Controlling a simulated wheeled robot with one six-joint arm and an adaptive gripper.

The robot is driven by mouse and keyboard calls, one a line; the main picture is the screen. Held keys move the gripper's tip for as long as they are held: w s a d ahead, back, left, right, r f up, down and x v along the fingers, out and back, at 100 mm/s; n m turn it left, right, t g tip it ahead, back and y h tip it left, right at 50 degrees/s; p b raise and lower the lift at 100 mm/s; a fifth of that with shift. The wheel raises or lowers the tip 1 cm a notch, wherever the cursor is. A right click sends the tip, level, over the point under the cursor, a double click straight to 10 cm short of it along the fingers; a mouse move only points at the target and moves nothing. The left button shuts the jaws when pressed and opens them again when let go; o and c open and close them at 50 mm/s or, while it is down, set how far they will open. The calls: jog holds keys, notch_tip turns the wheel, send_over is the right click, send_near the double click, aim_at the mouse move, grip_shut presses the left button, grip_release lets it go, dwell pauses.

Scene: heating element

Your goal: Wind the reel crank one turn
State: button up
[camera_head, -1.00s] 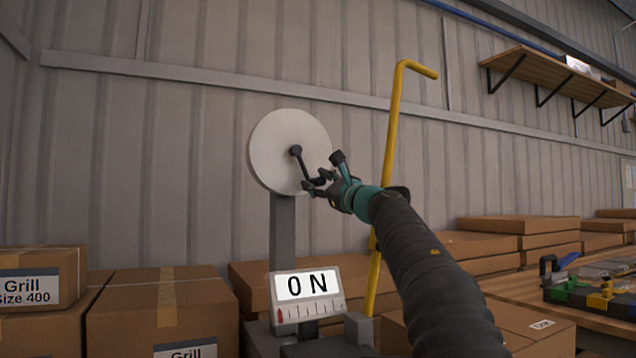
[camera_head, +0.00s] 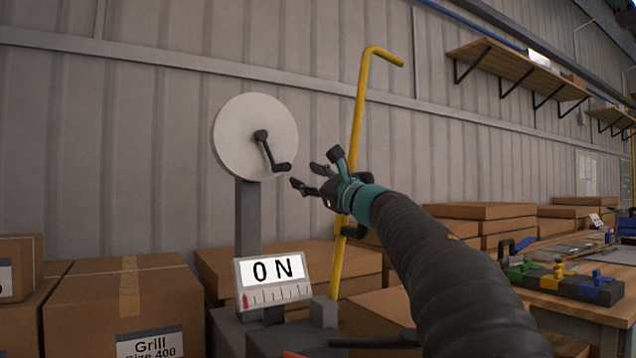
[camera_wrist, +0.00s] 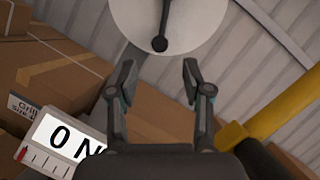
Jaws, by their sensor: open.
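The reel is a white disc (camera_head: 240,122) on a grey post (camera_head: 248,218), with a black crank (camera_head: 266,150) at its centre. The crank arm points down and to the right, and its handle end (camera_head: 282,167) is near the disc's lower right edge. My gripper (camera_head: 307,178) is open and empty, just right of the handle and apart from it. In the wrist view the disc (camera_wrist: 172,20) is at the top with the crank knob (camera_wrist: 159,44) at the bottom end of its arm. The knob lies beyond my open fingertips (camera_wrist: 159,75), roughly between them in the picture.
A yellow bent pole (camera_head: 357,130) rises close behind my gripper. Cardboard boxes (camera_head: 125,305) stand at left and behind. A workbench (camera_head: 575,310) with tools is at right.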

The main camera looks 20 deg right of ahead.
jog(key=shift+v, duration=1.6)
